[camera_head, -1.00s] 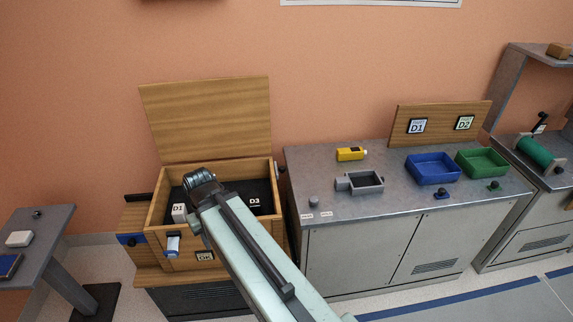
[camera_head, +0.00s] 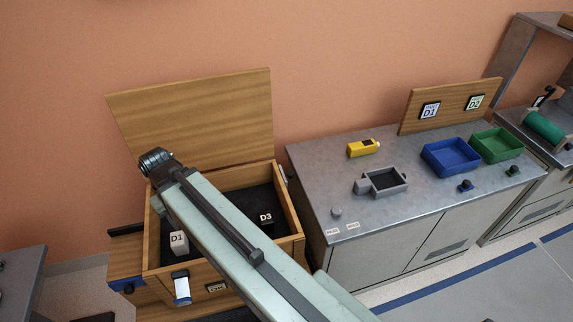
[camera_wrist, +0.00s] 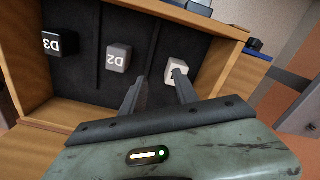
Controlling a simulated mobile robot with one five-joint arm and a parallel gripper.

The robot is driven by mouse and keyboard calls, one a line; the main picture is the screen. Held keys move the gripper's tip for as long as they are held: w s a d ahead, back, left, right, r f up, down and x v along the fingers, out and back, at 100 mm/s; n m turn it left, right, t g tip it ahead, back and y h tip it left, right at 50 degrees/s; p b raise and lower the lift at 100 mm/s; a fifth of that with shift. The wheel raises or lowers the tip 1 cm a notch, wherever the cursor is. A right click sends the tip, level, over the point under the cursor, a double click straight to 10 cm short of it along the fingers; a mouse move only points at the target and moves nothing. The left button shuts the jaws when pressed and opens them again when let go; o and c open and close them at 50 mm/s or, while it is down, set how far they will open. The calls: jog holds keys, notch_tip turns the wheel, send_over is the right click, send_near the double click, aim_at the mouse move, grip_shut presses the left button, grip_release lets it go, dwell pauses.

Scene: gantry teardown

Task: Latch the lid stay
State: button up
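The wooden lid (camera_head: 195,115) stands raised and tilted back behind the open wooden box (camera_head: 289,215). A small grey fitting (camera_head: 285,174) shows at the box's back right corner; I cannot tell whether it is the lid stay. A white and blue latch-like piece (camera_head: 181,289) is on the front wall. My gripper (camera_wrist: 159,77) is open in the wrist view, above the box interior. Its right finger overlaps the white D1 block (camera_wrist: 174,70) in the picture; contact cannot be told. In the head view my arm hides the gripper and part of the box.
Inside the box are the D2 block (camera_wrist: 119,58) and D3 block (camera_wrist: 60,43). A blue-edged wooden ledge (camera_head: 125,262) with a black knob adjoins the left. The metal bench (camera_head: 310,165) at right holds a yellow device (camera_head: 361,148), a grey tray (camera_head: 384,182), and blue (camera_head: 450,156) and green bins (camera_head: 497,145).

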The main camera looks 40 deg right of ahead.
jog(key=o, duration=0.3)
jog(key=m+t+y+b, duration=0.2)
jog(key=m+t+y, duration=0.1)
jog(key=m, duration=2.4)
send_near(291, 173)
jog(key=b+x, duration=0.6)
jog(key=x, duration=0.2)
jog(key=shift+s+d+b, duration=0.15)
jog(key=shift+b, duration=0.15)
jog(key=shift+a+f+b, duration=0.2)
jog(key=shift+f+b, duration=0.15)
jog(key=shift+f, duration=0.1)
jog(key=shift+r, duration=0.1)
